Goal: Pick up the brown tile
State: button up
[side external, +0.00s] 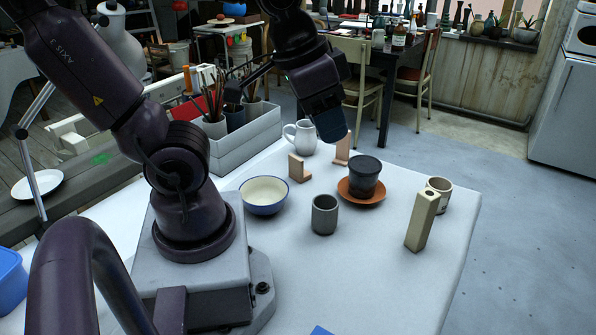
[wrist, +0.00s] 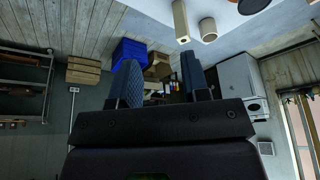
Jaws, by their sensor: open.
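I cannot make out a clear brown tile in either view. Two pale brown upright wooden pieces, one in front (side external: 298,170) and one behind (side external: 342,150), stand on the white table in the side view; whether either is the tile, I cannot tell. My gripper (side external: 330,128) hangs above the back of the table, close above the rear wooden piece and apart from the tabletop. In the wrist view my gripper (wrist: 163,75) shows two blue fingers spread wide with nothing between them.
Around are a grey cup (side external: 325,215), cream bowl (side external: 264,195), white pitcher (side external: 301,138), tall beige block (side external: 422,222) and beige mug (side external: 440,192). A grey caddy (side external: 235,145) holds brushes. The table's front right is clear.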

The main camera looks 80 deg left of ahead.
aim_at(290, 156)
jog(key=w+a+f+m+g+y, duration=0.25)
jog(key=a+f+g+y, duration=0.35)
jog(key=a+f+g, duration=1.05)
jog(key=w+a+f+m+t+y, duration=0.1)
jog(key=a+f+m+t+y, duration=0.15)
jog(key=a+m+y, duration=0.35)
jog(key=w+a+f+m+t+y, duration=0.1)
jog(key=a+f+m+y, duration=0.2)
jog(key=a, duration=0.6)
jog(key=shift+m, duration=0.25)
notch_tip(290, 156, down, 7)
jog(key=shift+d+r, duration=0.1)
jog(key=shift+d, duration=0.05)
jog(key=shift+x, duration=2.5)
jog(key=shift+r, duration=0.2)
grip_shut()
